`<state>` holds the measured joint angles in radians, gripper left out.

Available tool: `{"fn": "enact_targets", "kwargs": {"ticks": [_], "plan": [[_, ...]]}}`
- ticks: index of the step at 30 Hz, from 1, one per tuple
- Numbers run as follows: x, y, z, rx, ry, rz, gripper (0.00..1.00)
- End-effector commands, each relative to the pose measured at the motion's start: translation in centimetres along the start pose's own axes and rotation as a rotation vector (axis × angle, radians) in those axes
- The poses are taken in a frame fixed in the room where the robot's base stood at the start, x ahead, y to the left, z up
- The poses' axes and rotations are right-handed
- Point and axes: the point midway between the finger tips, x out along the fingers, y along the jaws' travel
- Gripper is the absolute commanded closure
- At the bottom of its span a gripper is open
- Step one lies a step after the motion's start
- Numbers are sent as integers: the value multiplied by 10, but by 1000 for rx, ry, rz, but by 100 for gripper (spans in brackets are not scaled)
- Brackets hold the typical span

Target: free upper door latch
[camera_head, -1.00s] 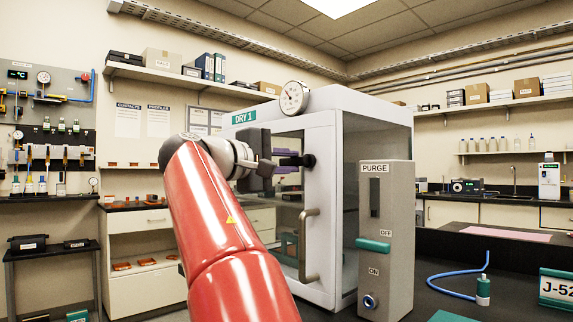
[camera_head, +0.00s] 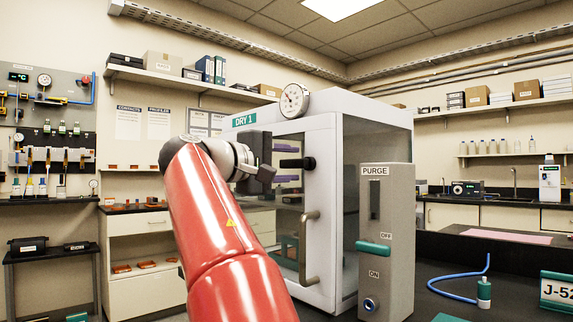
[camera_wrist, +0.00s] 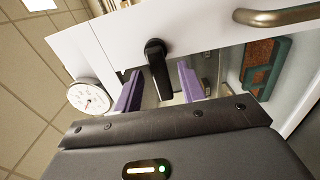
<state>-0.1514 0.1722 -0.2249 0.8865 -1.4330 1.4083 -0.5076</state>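The upper door latch (camera_head: 297,163) is a black lever on a round pivot, high on the white door frame of the DRY 1 cabinet. In the head view the lever points left, roughly level. My gripper (camera_head: 288,163) is open, with one purple finger above the lever and one below it. The wrist view shows the latch (camera_wrist: 157,66) between the two separated purple fingers of my gripper (camera_wrist: 160,84), with gaps on both sides.
A metal door handle (camera_head: 309,247) is lower on the same door. A dial gauge (camera_head: 295,100) sits on the cabinet top. The grey PURGE box (camera_head: 397,215) with a teal lever stands right of the door. A teal-framed item (camera_wrist: 266,66) shows behind the glass.

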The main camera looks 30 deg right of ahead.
Motion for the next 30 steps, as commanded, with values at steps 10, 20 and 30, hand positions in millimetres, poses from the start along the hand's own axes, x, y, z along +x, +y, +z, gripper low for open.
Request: {"fn": "enact_targets", "kwargs": {"ticks": [10, 20, 30], "plan": [[-20, -1, -1, 0, 4, 0, 60], [-71, 0, -1, -1, 3, 1, 60], [-78, 0, 0, 0, 0, 0, 60]]}}
